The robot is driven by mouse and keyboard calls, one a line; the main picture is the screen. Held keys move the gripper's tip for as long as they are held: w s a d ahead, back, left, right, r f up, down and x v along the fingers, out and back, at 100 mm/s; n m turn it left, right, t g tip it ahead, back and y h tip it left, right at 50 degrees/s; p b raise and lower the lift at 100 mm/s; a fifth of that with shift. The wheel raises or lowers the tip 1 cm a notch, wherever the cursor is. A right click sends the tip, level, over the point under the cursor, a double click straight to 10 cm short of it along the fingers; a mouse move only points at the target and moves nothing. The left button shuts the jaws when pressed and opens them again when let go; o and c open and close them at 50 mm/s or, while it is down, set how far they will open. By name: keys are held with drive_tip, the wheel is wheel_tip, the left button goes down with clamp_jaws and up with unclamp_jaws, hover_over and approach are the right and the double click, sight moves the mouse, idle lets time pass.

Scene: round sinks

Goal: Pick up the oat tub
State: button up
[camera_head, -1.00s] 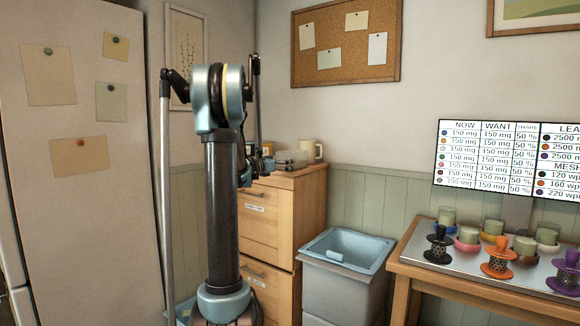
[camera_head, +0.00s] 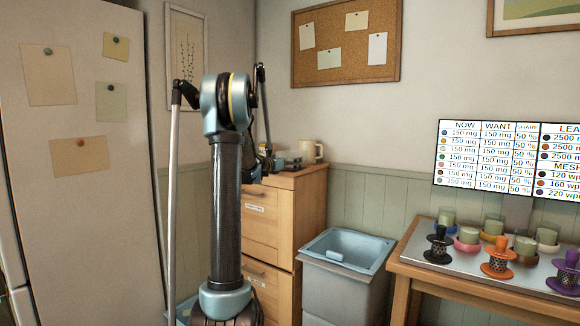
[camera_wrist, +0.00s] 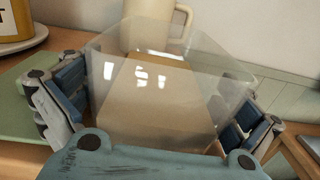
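A clear tub with tan contents (camera_wrist: 150,105), which looks like the oat tub, stands on the wooden cabinet top in the wrist view. Its label is not visible. My gripper (camera_wrist: 155,108) is spread wide, with one finger on each side of the tub. The pads look close to its walls, but I cannot tell whether they touch. In the head view my arm hides most of the gripper, and only a small part of the tub (camera_head: 291,155) shows beside it.
A cream mug (camera_wrist: 155,22) stands just behind the tub. At upper left, a yellow canister (camera_wrist: 14,22) with a partly cut-off label sits on a white plate (camera_wrist: 30,44). A green mat (camera_wrist: 30,105) lies at left. The wall is close behind the cabinet (camera_head: 300,205).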

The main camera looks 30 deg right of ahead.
drive_tip(key=c, duration=1)
drive_tip(key=shift+r, duration=0.15)
wheel_tip(320, 180, up, 9)
drive_tip(key=shift+r, duration=0.2)
idle(0.6)
drive_tip(key=shift+r, duration=0.15)
idle(0.4)
